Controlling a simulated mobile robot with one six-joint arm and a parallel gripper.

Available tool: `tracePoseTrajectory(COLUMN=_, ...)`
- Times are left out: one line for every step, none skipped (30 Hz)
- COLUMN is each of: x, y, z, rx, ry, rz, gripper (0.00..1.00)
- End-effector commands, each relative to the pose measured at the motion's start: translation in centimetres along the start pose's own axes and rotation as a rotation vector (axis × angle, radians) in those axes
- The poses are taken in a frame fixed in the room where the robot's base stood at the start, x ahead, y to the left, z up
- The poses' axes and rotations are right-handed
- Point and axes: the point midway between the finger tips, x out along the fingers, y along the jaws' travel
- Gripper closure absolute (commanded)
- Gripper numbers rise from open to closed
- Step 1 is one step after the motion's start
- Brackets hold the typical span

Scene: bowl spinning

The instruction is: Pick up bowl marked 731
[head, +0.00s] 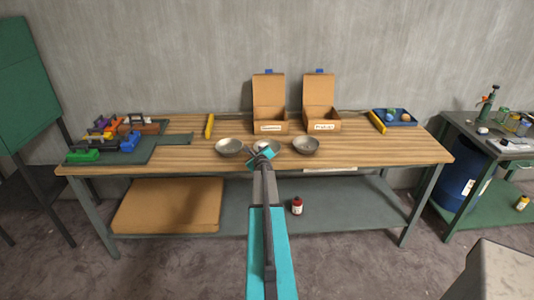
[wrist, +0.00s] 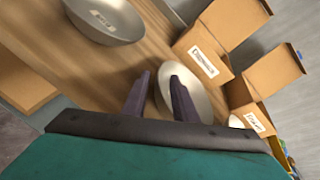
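Three grey metal bowls stand in a row on the wooden bench: a left bowl (head: 229,148), a middle bowl (head: 272,144) and a right bowl (head: 305,146). My gripper (head: 262,154) is at the middle bowl and partly hides it. In the wrist view my gripper (wrist: 159,74) is open, its two dark fingers apart. The middle bowl (wrist: 198,92) lies behind them, and its near rim shows between the fingers. I cannot tell whether they touch it. Another bowl (wrist: 125,30) at the top carries a white label. No number 731 is readable.
Two open cardboard boxes (head: 270,127) (head: 322,126) with labels stand behind the bowls. Yellow bars (head: 209,126) (head: 377,122) lie to either side. A blue tray (head: 405,122) is at the right, coloured parts (head: 118,142) at the left. Clear wood shows left of the bowls.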

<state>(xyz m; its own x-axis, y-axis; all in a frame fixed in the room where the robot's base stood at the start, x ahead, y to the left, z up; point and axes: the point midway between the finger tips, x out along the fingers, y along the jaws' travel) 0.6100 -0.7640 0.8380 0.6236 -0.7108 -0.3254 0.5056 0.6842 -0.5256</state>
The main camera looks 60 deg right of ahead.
Motion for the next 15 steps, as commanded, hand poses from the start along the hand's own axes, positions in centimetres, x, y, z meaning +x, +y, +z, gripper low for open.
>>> tracePoseTrajectory(x=0.0, y=0.0, z=0.01, rx=0.0, ry=0.0, rz=0.0, gripper=0.74)
tracePoseTrajectory(x=0.0, y=0.0, z=0.01, rx=0.0, ry=0.0, rz=0.0, gripper=0.74)
tracePoseTrajectory(x=-0.01, y=0.01, z=0.01, rx=0.0, ry=0.0, rz=0.0, gripper=0.74)
tracePoseTrajectory(x=-0.01, y=0.01, z=0.01, rx=0.0, ry=0.0, rz=0.0, gripper=0.74)
tracePoseTrajectory(x=-0.01, y=0.01, z=0.01, rx=0.0, ry=0.0, rz=0.0, gripper=0.76)
tracePoseTrajectory(x=-0.01, y=0.01, z=0.02, rx=0.0, ry=0.0, rz=0.0, gripper=0.83)
tracePoseTrajectory(x=-0.01, y=0.01, z=0.02, rx=0.0, ry=0.0, rz=0.0, gripper=0.88)
tracePoseTrajectory(x=-0.01, y=0.02, z=0.02, rx=0.0, ry=0.0, rz=0.0, gripper=0.93)
tracePoseTrajectory(x=-0.01, y=0.02, z=0.01, rx=0.0, ry=0.0, rz=0.0, gripper=1.0)
tracePoseTrajectory(x=0.0, y=0.03, z=0.01, rx=0.0, ry=0.0, rz=0.001, gripper=1.0)
tracePoseTrajectory(x=0.0, y=0.03, z=0.01, rx=0.0, ry=0.0, rz=0.001, gripper=1.0)
tracePoseTrajectory(x=0.0, y=0.04, z=0.0, rx=0.0, ry=0.0, rz=0.001, gripper=1.0)
tracePoseTrajectory(x=0.0, y=0.05, z=0.0, rx=0.0, ry=0.0, rz=0.001, gripper=1.0)
tracePoseTrajectory(x=0.0, y=0.03, z=0.02, rx=0.0, ry=0.0, rz=0.0, gripper=1.0)
tracePoseTrajectory(x=0.0, y=0.04, z=0.01, rx=0.0, ry=0.0, rz=0.001, gripper=1.0)
